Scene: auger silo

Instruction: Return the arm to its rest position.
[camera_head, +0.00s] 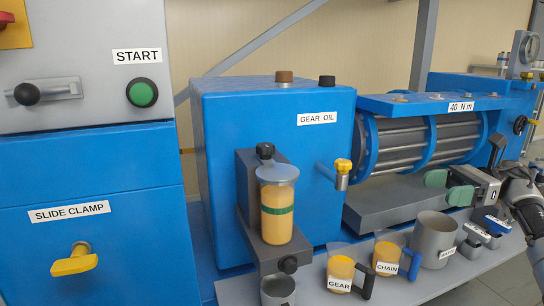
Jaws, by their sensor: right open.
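My right gripper (447,185) is at the right of the head view, with its arm coming in from the right edge. Its two green-padded fingers stand apart with nothing between them. It hangs in front of the grey ledge under the barred blue cylinder (425,140), above the grey metal cup (434,240). My left gripper is not in view.
The grey shelf (405,290) holds a GEAR jug (341,270), a CHAIN jug (387,250) and small labelled items (474,236) at right. The blue GEAR OIL tank (310,160) carries a sight glass (277,205). A control panel (90,75) with a green START button (142,93) stands left.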

